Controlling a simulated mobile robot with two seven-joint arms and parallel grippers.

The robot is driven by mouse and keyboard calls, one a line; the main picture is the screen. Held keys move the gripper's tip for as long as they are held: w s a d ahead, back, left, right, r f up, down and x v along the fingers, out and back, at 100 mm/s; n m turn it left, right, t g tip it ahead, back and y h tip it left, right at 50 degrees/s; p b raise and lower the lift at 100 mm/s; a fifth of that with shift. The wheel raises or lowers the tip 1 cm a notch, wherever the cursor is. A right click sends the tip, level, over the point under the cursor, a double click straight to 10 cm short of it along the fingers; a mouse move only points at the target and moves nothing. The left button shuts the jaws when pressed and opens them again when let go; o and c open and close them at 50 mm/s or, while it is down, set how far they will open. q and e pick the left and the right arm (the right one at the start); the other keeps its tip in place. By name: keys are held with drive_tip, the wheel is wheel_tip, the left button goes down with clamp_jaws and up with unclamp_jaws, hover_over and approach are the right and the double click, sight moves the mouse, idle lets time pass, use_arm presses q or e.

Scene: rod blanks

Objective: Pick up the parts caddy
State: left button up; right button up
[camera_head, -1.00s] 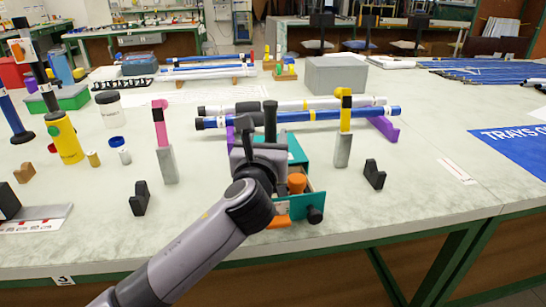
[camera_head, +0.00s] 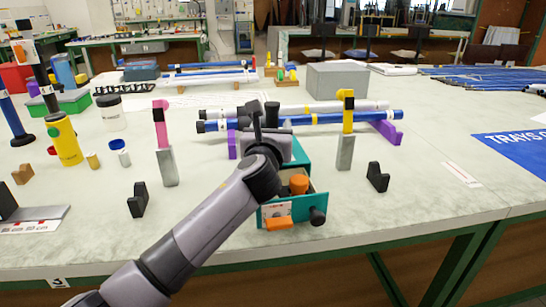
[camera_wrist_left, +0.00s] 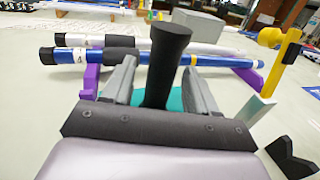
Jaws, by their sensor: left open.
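The parts caddy (camera_head: 276,209) is a teal box near the front of the table, with an orange cylinder (camera_head: 299,184) in its open front part and a dark knob at its right. A black upright handle (camera_head: 271,114) rises behind my gripper. My left gripper (camera_head: 270,136) is open over the caddy and hides much of its top. In the left wrist view the black handle (camera_wrist_left: 167,60) stands between the two grey fingers, with a gap on each side visible near the tips. A little teal (camera_wrist_left: 176,98) shows behind it. My right gripper is out of view.
Blue and white rods (camera_head: 340,118) lie on purple supports behind the caddy. A pink-topped post (camera_head: 160,130) stands left and a yellow-topped post (camera_head: 347,120) right. Black V-shaped blocks (camera_head: 138,200) (camera_head: 377,177) flank the caddy.

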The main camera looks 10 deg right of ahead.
use_arm(q)
drive_tip(key=shift+w, duration=0.15)
clamp_jaws()
drive_tip(key=shift+r, duration=0.1)
wheel_tip(320, 180, up, 20)
drive_tip(key=p, duration=0.5)
idle(0.3)
